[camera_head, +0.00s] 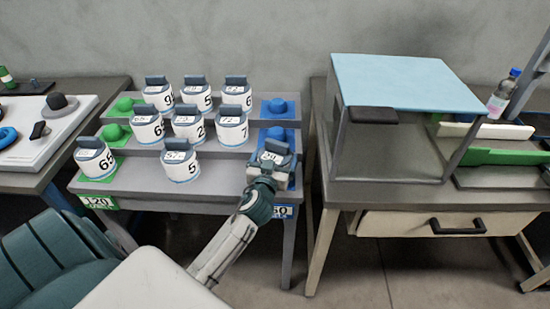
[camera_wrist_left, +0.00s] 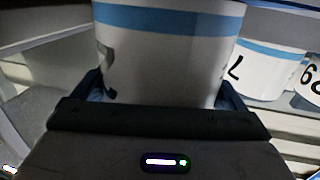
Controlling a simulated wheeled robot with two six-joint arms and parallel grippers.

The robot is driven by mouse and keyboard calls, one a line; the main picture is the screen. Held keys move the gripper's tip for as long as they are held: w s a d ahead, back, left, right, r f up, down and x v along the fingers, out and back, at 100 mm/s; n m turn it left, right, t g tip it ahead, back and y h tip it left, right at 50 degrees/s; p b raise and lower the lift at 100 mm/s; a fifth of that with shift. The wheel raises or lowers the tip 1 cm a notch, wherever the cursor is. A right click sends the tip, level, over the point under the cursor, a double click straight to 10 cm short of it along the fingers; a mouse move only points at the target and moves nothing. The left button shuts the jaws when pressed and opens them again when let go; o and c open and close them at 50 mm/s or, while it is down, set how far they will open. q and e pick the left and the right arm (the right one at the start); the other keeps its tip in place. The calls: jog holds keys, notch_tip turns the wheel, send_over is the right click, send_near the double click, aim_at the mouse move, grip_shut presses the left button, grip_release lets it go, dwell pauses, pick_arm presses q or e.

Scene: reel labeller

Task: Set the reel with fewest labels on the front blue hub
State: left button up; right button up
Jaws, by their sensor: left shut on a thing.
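My left gripper (camera_head: 262,172) is over the front right of the stepped rack, shut on a white reel (camera_head: 278,148) with a dark top grip. In the left wrist view the held reel (camera_wrist_left: 170,50) fills the space between the fingers, its blue band at the top of the picture. The front blue hub's pad (camera_head: 292,182) is mostly hidden; I cannot tell whether the reel touches the hub. The middle blue hub (camera_head: 277,136) and back blue hub (camera_head: 278,107) are bare. Several numbered reels stand on the rack, including reel 7 (camera_head: 231,131) and reel 5 (camera_head: 180,168). My right gripper is out of view.
The back green hub (camera_head: 125,104) and middle green hub (camera_head: 114,132) are bare; a reel (camera_head: 95,162) stands at the front green place. A blue-topped box (camera_head: 400,85) stands on the right table. A side table with a white board (camera_head: 65,130) is left.

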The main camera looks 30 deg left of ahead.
pick_arm(q)
jog(key=o, duration=0.8)
jog(key=shift+c, duration=0.2)
jog(key=shift+v, duration=2.25)
jog(key=b+v, duration=0.1)
jog(key=v, duration=0.5)
jog(key=shift+s, duration=0.35)
